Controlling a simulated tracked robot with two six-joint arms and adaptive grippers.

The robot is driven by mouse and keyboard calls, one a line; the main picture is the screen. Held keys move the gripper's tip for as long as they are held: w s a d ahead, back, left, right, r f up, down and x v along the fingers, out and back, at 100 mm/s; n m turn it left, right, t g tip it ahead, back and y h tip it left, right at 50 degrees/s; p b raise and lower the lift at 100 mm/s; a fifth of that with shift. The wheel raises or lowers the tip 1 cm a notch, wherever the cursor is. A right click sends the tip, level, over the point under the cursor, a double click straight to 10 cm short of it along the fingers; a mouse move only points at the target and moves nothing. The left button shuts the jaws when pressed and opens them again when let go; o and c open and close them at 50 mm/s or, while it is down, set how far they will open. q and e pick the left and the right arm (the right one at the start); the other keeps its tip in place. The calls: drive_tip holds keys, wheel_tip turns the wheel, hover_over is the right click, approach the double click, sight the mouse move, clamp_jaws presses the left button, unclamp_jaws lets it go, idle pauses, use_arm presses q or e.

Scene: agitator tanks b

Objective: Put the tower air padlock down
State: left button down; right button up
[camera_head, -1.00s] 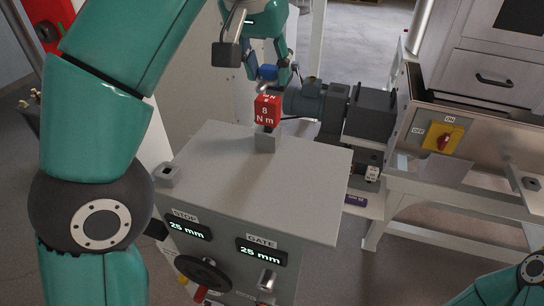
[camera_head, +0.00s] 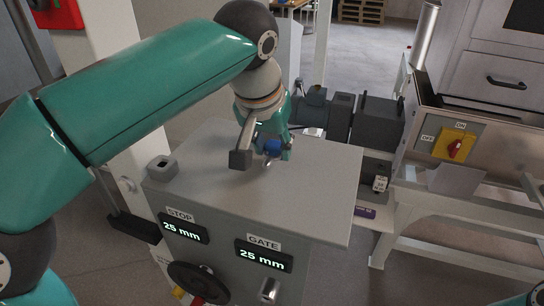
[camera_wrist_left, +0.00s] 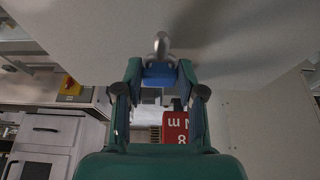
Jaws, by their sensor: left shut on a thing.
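My left gripper (camera_head: 272,152) is shut on the tower air padlock, a blue-bodied padlock (camera_head: 273,147) with a metal shackle. The shackle points down, close above the grey cabinet top (camera_head: 315,190); I cannot tell whether it touches. In the left wrist view the blue padlock (camera_wrist_left: 160,74) sits between the fingertips, with the shackle towards the grey surface. A red block (camera_wrist_left: 175,128) marked 8 N m shows beyond the fingers, partly covered by the gripper. In the head view my left arm hides it. My right gripper is out of view.
A small grey socket block (camera_head: 162,168) stands at the cabinet's left corner. The front carries STOP and GATE displays (camera_head: 264,255) and a black handwheel (camera_head: 198,282). A dark motor (camera_head: 375,122) is behind. The front and right of the top are clear.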

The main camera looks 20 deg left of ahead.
use_arm(q)
drive_tip(key=shift+f, duration=1)
drive_tip(key=shift+f, duration=0.15)
drive_tip(key=c, duration=0.7)
unclamp_jaws()
drive_tip(key=p+v, duration=0.1)
drive_tip(key=v, duration=1.1)
drive_tip(key=shift+p, duration=0.35)
